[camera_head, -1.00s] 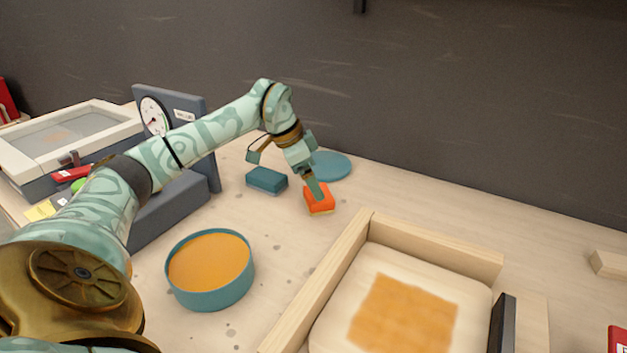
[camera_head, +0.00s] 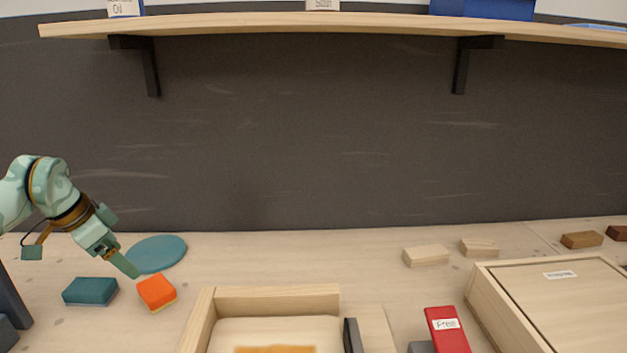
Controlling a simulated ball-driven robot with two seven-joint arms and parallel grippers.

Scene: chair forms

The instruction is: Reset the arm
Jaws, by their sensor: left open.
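My left arm comes in from the left edge, and its gripper (camera_head: 124,262) points down and to the right. The gripper is open and holds nothing that I can see. Its fingertips are just up and left of an orange block (camera_head: 156,291) on the table; I cannot tell how far above the table they are. A teal block (camera_head: 90,290) lies left of the orange one. A flat teal disc (camera_head: 158,253) lies behind the gripper. My right gripper is not in view.
A wooden tray (camera_head: 272,296) stands at the front middle. A lidded wooden box (camera_head: 548,292) is at the right, with a red item labelled "Free" (camera_head: 447,333) beside it. Small wood blocks (camera_head: 426,255) lie at the back. A shelf (camera_head: 300,24) runs along the wall above.

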